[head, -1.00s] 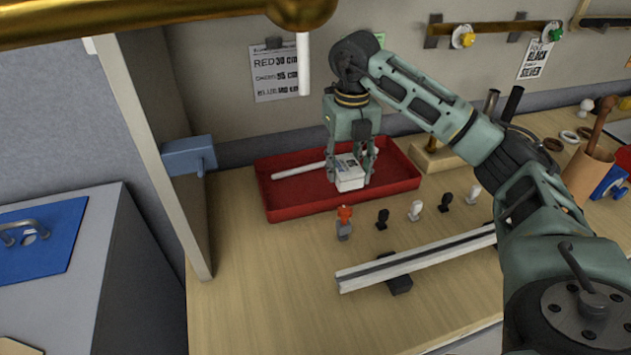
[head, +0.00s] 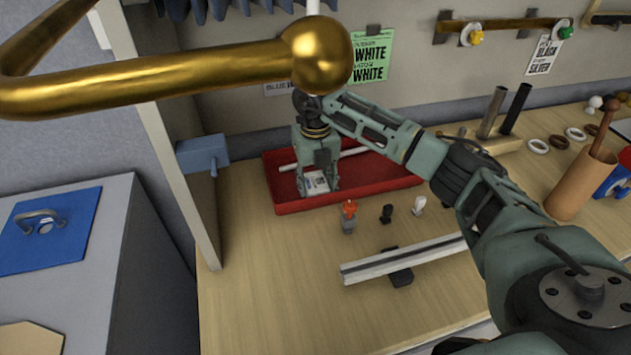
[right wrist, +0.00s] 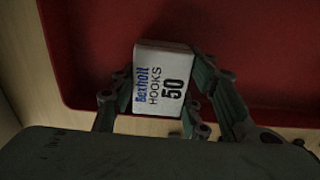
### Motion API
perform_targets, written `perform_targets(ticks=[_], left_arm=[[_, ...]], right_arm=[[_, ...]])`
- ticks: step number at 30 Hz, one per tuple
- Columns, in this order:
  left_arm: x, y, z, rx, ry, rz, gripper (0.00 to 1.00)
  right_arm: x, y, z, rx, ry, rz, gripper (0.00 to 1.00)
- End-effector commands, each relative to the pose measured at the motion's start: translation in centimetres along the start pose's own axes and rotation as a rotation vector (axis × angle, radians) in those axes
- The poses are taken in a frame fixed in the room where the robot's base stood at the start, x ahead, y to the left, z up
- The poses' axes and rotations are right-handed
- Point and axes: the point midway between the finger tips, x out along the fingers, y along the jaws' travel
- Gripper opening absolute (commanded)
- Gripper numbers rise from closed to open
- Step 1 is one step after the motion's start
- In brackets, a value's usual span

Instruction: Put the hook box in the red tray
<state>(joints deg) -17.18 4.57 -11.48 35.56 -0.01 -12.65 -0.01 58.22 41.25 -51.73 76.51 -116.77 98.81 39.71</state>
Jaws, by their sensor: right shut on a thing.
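The hook box (head: 316,183) is a small white box. I cannot tell whether the box touches the tray. My left gripper is not in view.
A white rod (head: 285,168) lies in the tray behind my gripper. Small figures, one orange-topped (head: 348,216), stand in front of the tray. A white rail (head: 405,262) lies nearer. A brass bar (head: 190,78) crosses the upper head view. A partition (head: 165,140) stands left.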

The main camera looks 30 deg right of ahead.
Motion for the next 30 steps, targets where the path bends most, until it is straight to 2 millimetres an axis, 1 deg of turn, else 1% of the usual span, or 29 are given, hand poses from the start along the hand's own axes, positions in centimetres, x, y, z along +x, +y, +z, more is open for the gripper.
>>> perform_targets(ticks=[6, 7, 13, 21, 24, 25, 29, 30], left_arm=[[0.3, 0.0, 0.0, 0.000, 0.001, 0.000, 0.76], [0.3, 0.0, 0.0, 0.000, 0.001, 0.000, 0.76], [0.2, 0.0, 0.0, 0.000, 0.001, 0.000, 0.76], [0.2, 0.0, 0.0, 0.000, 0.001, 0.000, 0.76], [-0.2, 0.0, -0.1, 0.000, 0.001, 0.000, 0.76], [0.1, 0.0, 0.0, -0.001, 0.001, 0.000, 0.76], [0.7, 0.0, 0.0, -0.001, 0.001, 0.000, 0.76], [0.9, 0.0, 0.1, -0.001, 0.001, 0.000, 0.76]], right_arm=[[0.4, 0.0, 0.0, 0.000, 0.000, 0.000, 0.13], [0.3, 0.0, 0.0, 0.000, 0.000, 0.000, 0.44], [0.3, 0.0, 0.0, 0.000, 0.001, 0.000, 0.61], [0.2, 0.0, 0.0, 0.000, 0.001, 0.000, 0.61], [-0.3, 0.0, 0.0, 0.000, 0.000, 0.000, 0.61], [-0.4, 0.0, 0.0, 0.000, -0.001, 0.001, 0.61], [-2.3, 0.0, 0.1, -0.001, -0.003, 0.001, 0.61], [-3.2, 0.0, 0.1, -0.001, -0.005, 0.002, 0.61]])
